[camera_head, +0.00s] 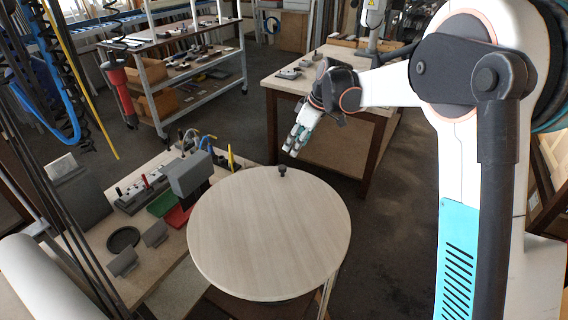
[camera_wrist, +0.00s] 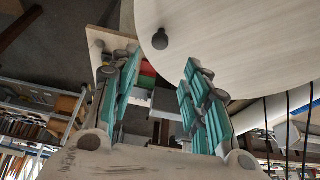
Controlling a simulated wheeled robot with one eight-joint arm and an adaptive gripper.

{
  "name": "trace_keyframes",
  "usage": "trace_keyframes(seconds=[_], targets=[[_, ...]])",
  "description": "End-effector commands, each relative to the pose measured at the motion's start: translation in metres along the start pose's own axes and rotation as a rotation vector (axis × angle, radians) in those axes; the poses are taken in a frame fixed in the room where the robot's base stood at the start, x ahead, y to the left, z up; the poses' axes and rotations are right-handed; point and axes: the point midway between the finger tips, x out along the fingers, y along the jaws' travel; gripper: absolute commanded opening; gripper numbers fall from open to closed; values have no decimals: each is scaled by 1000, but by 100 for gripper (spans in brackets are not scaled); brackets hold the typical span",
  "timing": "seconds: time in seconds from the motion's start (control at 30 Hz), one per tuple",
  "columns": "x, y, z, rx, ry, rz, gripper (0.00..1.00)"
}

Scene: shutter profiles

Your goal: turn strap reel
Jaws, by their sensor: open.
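The strap reel (camera_head: 270,240) is a large round pale wooden disc lying flat, with a small dark knob (camera_head: 282,171) standing near its far edge. In the wrist view the disc (camera_wrist: 245,45) fills the upper right, and the knob (camera_wrist: 160,40) shows at its rim, beyond the fingertips and between their lines. My gripper (camera_head: 293,149) is at the end of the raised arm, beyond the disc and apart from the knob. In the wrist view my gripper (camera_wrist: 160,66) has its teal-padded fingers spread with nothing between them.
A workbench (camera_head: 95,240) with grey boxes, colored trays and cables adjoins the disc's left side. A wooden table (camera_head: 345,95) with small parts stands behind my gripper. A shelf cart (camera_head: 200,85) is at the back left. Bare floor lies right of the disc.

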Motion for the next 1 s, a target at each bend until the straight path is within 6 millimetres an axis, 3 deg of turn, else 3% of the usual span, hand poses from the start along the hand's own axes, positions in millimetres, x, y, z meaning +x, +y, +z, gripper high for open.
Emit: trace_keyframes(seconds=[0.5,0.7,1.0], targets=[[96,0,0,1,0,1,43],[114,0,0,0,-1,1,43],[118,0,0,1,0,1,43]])
